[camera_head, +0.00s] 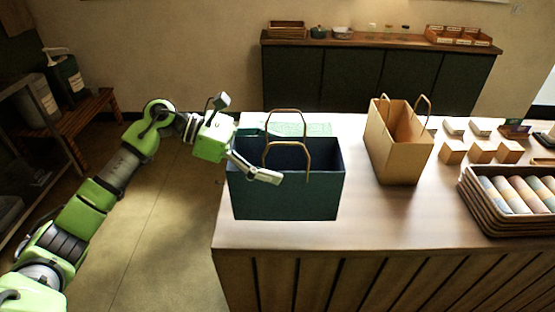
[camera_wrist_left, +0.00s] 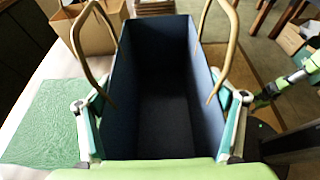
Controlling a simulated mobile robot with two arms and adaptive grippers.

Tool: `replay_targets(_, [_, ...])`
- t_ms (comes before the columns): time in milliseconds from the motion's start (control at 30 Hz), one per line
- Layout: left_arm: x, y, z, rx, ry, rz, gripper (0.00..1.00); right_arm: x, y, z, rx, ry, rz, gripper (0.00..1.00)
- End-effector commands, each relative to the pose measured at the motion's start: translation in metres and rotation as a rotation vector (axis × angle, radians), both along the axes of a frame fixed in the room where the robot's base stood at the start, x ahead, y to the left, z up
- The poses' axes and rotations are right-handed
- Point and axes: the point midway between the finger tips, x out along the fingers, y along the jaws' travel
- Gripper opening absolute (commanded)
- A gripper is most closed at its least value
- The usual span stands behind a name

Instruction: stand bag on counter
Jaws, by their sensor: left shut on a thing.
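A dark blue paper bag (camera_head: 288,190) with two tan loop handles is upright at the left end of the wooden counter (camera_head: 400,225). I cannot tell whether its base touches the top. In the left wrist view I look down into the open, empty-looking bag (camera_wrist_left: 155,95), its handles rising on both sides. My left gripper (camera_head: 255,172) reaches in from the left and is shut on the bag. Its fingers (camera_wrist_left: 160,125) lie along opposite sides of the bag in the wrist view.
A tan paper bag (camera_head: 398,150) stands upright to the right. Further right are small boxes (camera_head: 482,151) and a stacked tray of rolls (camera_head: 515,195). A green patterned sheet (camera_wrist_left: 55,120) lies beside the blue bag. The counter between the two bags is clear.

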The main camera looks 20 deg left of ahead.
Motion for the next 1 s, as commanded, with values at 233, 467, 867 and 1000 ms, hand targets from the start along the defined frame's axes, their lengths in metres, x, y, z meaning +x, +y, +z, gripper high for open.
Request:
replay_targets(233, [0.017,-0.001,-0.019,-0.002,-0.001,0.001,0.61,0.001,0.000,0.009,0.000,-0.001,-0.001,0.40])
replay_targets(467, [0.020,-0.001,-0.046,-0.003,0.004,0.001,0.61,0.002,0.000,0.030,0.001,-0.003,-0.001,0.40])
replay_targets(867, [0.021,-0.001,-0.057,0.000,-0.002,0.000,0.61,0.002,0.000,0.027,0.000,-0.003,-0.001,0.40])
replay_targets(1000, [0.021,-0.001,-0.058,-0.001,-0.002,0.001,0.99,0.002,0.000,0.026,0.000,-0.003,-0.001,0.40])
